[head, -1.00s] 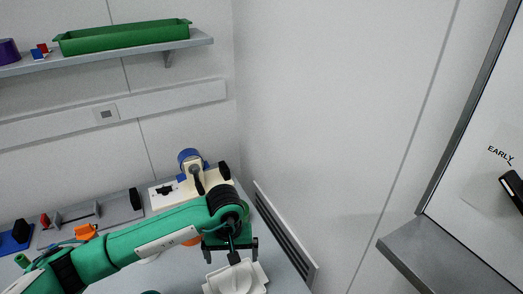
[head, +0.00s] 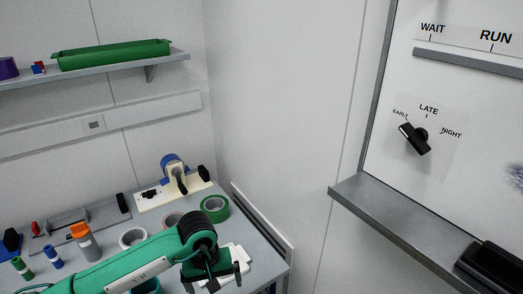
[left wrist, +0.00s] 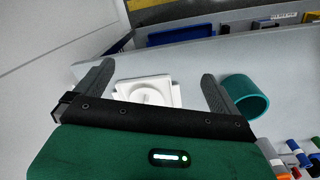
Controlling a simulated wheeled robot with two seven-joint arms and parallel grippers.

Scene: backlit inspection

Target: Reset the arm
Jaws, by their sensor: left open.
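My left arm comes in from the left in the head view, low over the grey workbench (head: 262,262). Its green gripper (head: 213,281) points down near the bench's right end. In the left wrist view the two dark fingers of the gripper (left wrist: 157,72) stand wide apart with nothing between them in grip. A white square dish-like item (left wrist: 148,92) lies on the bench beyond the fingers; in the head view it is partly hidden behind the gripper. A teal ring or cup (left wrist: 245,95) stands beside the right finger. My right gripper is out of view.
A shelf holds a green tray (head: 112,54). At right, a panel has a black knob (head: 414,139) by EARLY, LATE, NIGHT labels, above a grey ledge (head: 400,222).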

